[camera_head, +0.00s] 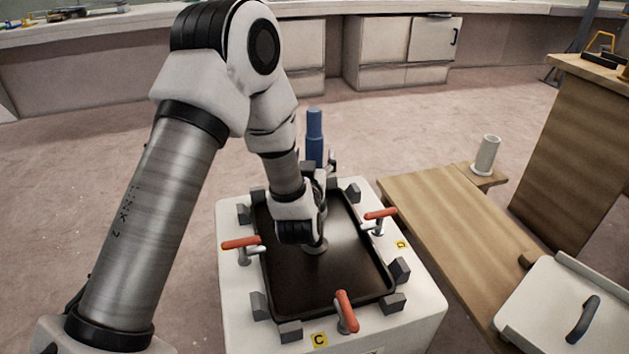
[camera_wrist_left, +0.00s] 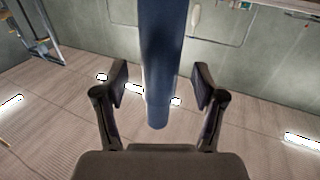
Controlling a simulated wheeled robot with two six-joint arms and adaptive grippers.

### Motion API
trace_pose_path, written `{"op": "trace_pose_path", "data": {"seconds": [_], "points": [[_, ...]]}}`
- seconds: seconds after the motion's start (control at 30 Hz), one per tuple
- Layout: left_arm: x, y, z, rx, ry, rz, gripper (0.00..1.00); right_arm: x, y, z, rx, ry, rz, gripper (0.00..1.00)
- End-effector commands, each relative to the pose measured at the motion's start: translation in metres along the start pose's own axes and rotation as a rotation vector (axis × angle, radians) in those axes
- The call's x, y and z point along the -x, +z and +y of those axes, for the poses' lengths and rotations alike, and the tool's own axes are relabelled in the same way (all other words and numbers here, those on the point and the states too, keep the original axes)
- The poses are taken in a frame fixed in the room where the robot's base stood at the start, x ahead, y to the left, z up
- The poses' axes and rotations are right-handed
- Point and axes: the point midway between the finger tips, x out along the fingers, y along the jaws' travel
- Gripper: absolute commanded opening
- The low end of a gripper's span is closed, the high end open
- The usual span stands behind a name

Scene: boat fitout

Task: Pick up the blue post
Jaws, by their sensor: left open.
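The blue post (camera_head: 314,135) stands upright behind my left wrist in the head view, with a narrower top section. Its lower part is hidden by my arm and gripper. My left gripper (camera_head: 320,172) is at the far end of the black recessed tray (camera_head: 345,262), mostly hidden by my own wrist. In the left wrist view the blue post (camera_wrist_left: 163,55) runs down between the two fingers of my left gripper (camera_wrist_left: 160,88). The fingers are open, with a gap on each side of the post. My right gripper is not in view.
Orange-handled clamps (camera_head: 346,310) and grey blocks (camera_head: 400,270) ring the tray on its white stand (camera_head: 232,300). A wooden bench (camera_head: 440,215) is to the right, with a pale cylinder (camera_head: 486,155) near its far end. A white panel with a dark handle (camera_head: 583,320) is at lower right.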

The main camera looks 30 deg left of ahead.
Motion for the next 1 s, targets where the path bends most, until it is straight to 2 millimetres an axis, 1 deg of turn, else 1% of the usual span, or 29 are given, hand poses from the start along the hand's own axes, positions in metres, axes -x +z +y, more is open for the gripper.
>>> {"op": "trace_pose_path", "data": {"seconds": [0.03, 0.13, 0.2, 0.37, 0.4, 0.47, 0.5, 0.57, 0.87, 1.0], "points": [[-0.01, 0.005, -0.001, 0.004, -0.003, 0.004, 0.7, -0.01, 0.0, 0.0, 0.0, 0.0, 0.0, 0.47], [-0.023, 0.002, 0.0, 0.001, 0.0, 0.002, 0.7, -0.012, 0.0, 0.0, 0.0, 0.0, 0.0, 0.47], [-0.026, 0.001, 0.0, 0.0, 0.0, 0.001, 0.7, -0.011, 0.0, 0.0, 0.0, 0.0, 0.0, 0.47], [-0.026, 0.001, 0.0, -0.001, 0.001, 0.0, 0.7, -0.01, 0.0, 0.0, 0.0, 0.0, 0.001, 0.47], [-0.026, 0.001, 0.0, -0.001, 0.001, 0.0, 0.55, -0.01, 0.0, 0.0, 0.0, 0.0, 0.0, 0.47], [-0.026, 0.001, 0.0, -0.001, 0.001, 0.0, 0.34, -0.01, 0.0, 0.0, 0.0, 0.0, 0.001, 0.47], [-0.026, 0.001, 0.0, -0.001, 0.001, 0.0, 0.2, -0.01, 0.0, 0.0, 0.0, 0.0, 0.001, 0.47], [-0.026, 0.001, 0.0, -0.001, 0.001, 0.0, 0.0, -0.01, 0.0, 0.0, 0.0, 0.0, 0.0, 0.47], [-0.026, 0.0, 0.0, 0.0, 0.001, 0.001, 0.0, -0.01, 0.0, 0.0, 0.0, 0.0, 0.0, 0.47], [-0.026, -0.007, 0.0, 0.0, 0.001, 0.002, 0.0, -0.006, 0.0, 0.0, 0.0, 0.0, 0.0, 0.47]]}}
